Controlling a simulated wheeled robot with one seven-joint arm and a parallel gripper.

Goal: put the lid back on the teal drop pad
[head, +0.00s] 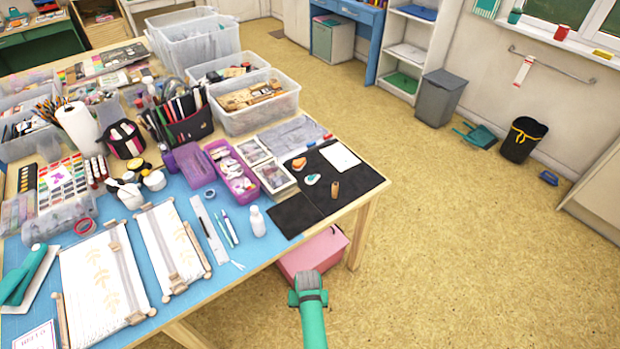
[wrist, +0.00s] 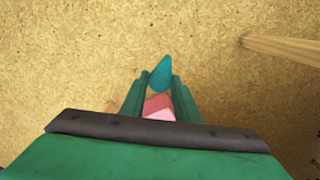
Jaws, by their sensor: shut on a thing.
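My gripper (wrist: 160,86) is shut on a small teal, pointed piece (wrist: 161,73), which looks like the drop pad's lid; it shows between the fingertips in the wrist view. In the head view my arm is at the bottom, off the table's front right side, and the held piece cannot be made out. Two small drop-shaped pads lie on the black mat (head: 292,215): an orange-toned one (head: 299,163) and a pale one with a coloured face (head: 312,179).
A small wooden stamp (head: 335,189) stands on the mat near a white card (head: 340,157). A pink box (head: 313,252) is on the floor below the table edge; pink also shows between my fingers in the wrist view (wrist: 158,106). A table leg (wrist: 285,48) is at right. Open floor lies right.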

